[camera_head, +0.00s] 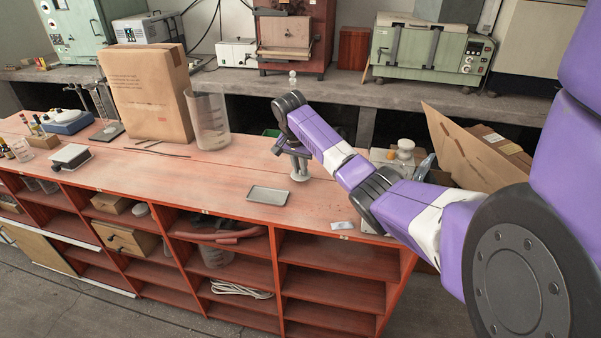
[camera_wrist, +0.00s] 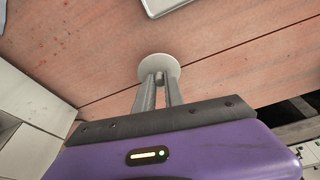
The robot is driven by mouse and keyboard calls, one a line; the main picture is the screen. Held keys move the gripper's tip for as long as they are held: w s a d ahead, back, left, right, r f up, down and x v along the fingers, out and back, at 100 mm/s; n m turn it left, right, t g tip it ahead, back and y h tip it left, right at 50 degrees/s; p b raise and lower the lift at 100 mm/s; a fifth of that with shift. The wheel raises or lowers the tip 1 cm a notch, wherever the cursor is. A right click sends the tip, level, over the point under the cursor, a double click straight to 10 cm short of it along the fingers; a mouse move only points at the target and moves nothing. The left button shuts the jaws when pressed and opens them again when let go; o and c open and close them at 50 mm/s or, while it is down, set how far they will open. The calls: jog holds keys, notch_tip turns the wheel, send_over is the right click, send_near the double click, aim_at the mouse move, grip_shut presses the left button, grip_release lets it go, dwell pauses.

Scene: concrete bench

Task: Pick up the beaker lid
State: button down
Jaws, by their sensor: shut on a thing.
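The beaker lid is a pale round disc with a small grey knob. In the wrist view the lid (camera_wrist: 158,62) lies flat under my fingertips, and my gripper (camera_wrist: 159,82) is shut on its knob. In the head view my gripper (camera_head: 297,160) points down over the bench, with the lid (camera_head: 300,177) just below the fingers. I cannot tell whether the lid touches the bench top or hangs slightly above it. A clear, open-topped beaker (camera_head: 209,122) stands upright to the left, next to the paper bag.
A small grey tray (camera_head: 268,195) lies front-left of the lid; its edge shows in the wrist view (camera_wrist: 165,6). A brown paper bag (camera_head: 146,95) stands behind left. An open cardboard box (camera_head: 475,150) is at right. The red bench top (camera_head: 200,178) is clear between beaker and tray.

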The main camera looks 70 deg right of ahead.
notch_tip(320, 180, up, 21)
jog(key=p, duration=0.6)
jog(key=shift+p, duration=0.35)
